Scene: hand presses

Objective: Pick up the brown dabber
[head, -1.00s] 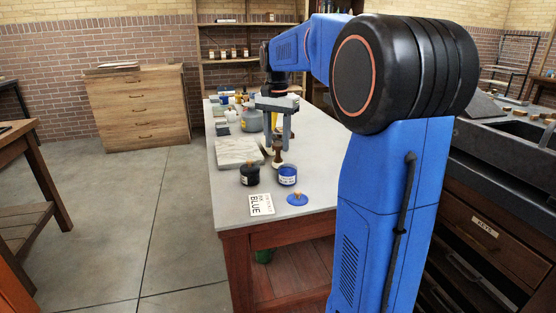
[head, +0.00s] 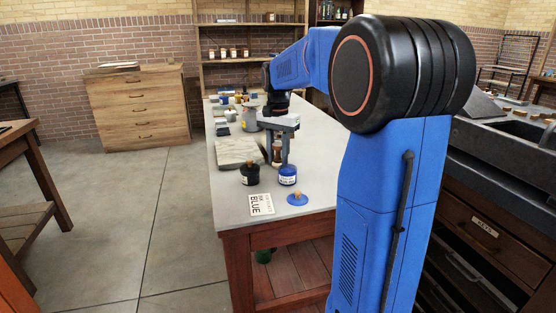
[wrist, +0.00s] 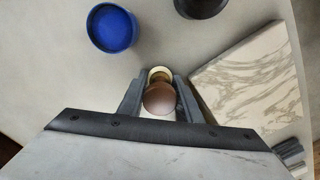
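The brown dabber (head: 277,157) stands on the grey-topped table beside the marble slab. In the wrist view its round brown knob (wrist: 159,98) shows from above, with a pale ring beyond it. My gripper (head: 277,160) is lowered over it, one finger on each side. In the wrist view the fingers (wrist: 160,80) flank the dabber, with a narrow gap seeming to show beside it, so they look open. The dabber's lower part is mostly hidden.
A marble slab (head: 238,152) lies left of the dabber. Several containers stand farther back; the table's right side is clear.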

